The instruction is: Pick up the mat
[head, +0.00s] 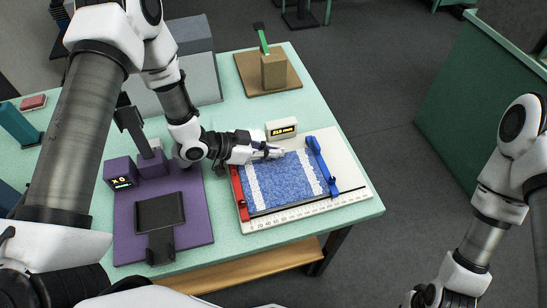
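The mat (283,181) is blue and speckled, with white bands near its left and right sides. It lies flat on a white measuring board (347,176) on the table, between a red bar (240,194) and a blue bar (322,166). My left gripper (276,152) reaches in from the left and is at the mat's far edge. Its fingers are small and seen from above, so I cannot tell whether they are open, shut or touching the mat. My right arm is at the right, away from the table, and its gripper is not in view.
A small display (281,128) stands just behind the mat, close to my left gripper. A purple device (190,225) stands left of the board. A brown block on a board (273,72) is at the back. A green cabinet (475,110) stands at the right across open floor.

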